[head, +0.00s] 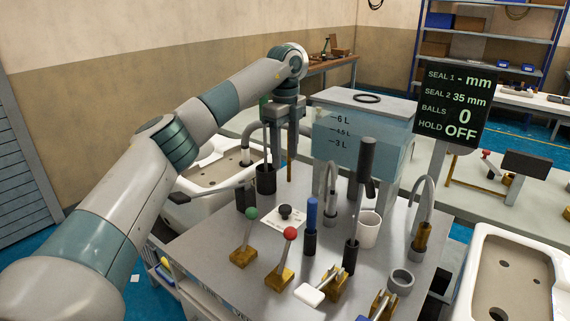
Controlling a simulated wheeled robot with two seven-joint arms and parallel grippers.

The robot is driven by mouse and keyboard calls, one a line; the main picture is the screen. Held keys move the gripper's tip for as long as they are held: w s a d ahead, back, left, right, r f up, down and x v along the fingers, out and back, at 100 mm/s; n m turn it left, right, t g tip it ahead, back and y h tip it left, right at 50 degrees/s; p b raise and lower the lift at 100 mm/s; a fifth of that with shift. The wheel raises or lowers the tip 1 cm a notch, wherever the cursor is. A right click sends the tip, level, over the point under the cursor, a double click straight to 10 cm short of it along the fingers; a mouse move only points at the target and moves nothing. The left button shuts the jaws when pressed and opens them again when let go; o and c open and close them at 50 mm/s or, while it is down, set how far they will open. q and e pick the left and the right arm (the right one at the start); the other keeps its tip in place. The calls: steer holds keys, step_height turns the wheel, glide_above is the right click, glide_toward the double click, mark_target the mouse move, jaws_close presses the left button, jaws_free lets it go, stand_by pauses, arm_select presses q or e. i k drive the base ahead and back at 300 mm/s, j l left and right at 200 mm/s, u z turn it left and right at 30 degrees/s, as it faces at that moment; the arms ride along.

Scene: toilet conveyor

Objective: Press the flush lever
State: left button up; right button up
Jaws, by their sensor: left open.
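My left gripper (281,150) points down above the back left of the grey workbench (210,240), just left of the water tank. Its fingers are apart, with no thing visible between them. Several levers stand toward the front of the bench: a green-knobbed one (250,216), a red-knobbed one (289,235) and one with a white paddle handle (308,295). I cannot tell which is the flush lever. My left gripper is behind these levers and apart from them. My right gripper is not in view.
The clear tank (350,140) with litre marks stands at the back. A blue-handled tool (311,212), a black upright tool (366,160), a white cup (369,230) and curved pipes crowd the bench. A display (455,103) reads HOLD OFF. White toilet basins (520,265) flank the bench.

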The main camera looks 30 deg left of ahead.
mark_target(312, 297)
steer(key=k, duration=1.5)
